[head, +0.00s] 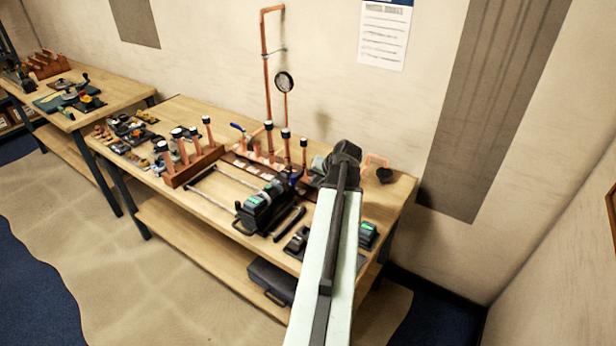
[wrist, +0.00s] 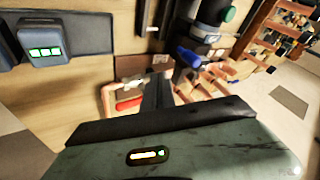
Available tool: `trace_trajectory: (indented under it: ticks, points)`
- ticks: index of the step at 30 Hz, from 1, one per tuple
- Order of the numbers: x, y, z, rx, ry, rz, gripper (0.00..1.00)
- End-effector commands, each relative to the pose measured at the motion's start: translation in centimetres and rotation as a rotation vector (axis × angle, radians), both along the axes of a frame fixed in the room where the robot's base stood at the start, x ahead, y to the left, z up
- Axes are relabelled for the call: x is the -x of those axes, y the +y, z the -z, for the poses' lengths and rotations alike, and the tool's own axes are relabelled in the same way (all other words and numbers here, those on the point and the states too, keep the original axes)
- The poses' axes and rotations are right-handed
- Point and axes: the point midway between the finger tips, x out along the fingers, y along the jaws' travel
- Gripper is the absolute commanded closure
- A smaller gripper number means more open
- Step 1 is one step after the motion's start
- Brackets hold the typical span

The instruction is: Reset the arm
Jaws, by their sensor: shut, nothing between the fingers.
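My arm reaches up from the bottom of the head view over the right part of the near workbench (head: 190,120). My gripper (wrist: 158,86) shows its dark fingers together, with nothing between them, in the wrist view. Its grey-green body with a small lit indicator fills the bottom of that view. In the head view the gripper is partly hidden behind the dark wrist joint. The copper manifold (head: 268,138) stands at the back of the bench, left of my wrist. Copper pipes (wrist: 218,80) and a blue handle (wrist: 189,57) appear just beyond the fingers in the wrist view; contact cannot be told.
A black tool with green lights (head: 262,205) lies left of my arm. A wooden rack of upright copper pipes (head: 190,166) stands farther left. A pressure gauge (head: 284,81) is on the wall pipe. A black case (head: 270,280) rests on the lower shelf. Floor left of the bench is clear.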

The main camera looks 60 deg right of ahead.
Motion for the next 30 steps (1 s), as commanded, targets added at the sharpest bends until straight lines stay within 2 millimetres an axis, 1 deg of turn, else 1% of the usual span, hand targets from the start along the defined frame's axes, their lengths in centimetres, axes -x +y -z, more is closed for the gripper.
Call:
trace_trajectory:
  ticks: [1, 3, 7, 12, 22, 23, 24, 26, 29, 30]
  points:
    - [0.7, 0.7, -2.5, 0.000, -0.001, 0.000, 1.00]
    - [1.5, 1.3, -3.8, -0.001, 0.000, -0.003, 1.00]
    - [2.6, 2.0, -5.3, -0.001, 0.000, -0.006, 1.00]
    - [3.2, 2.4, -6.0, 0.000, 0.000, -0.010, 1.00]
    - [3.1, 2.5, -5.8, 0.000, 0.000, -0.011, 1.00]
    - [2.8, 2.6, -5.7, 0.000, 0.000, -0.016, 1.00]
    - [2.0, 3.0, -5.5, 0.000, 0.000, -0.030, 1.00]
    - [-0.2, 4.2, -5.0, 0.000, -0.001, -0.068, 1.00]
    - [-6.4, 8.1, -3.7, 0.000, 0.000, -0.178, 1.00]
    - [-9.2, 10.2, -3.1, 0.000, -0.001, -0.231, 1.00]
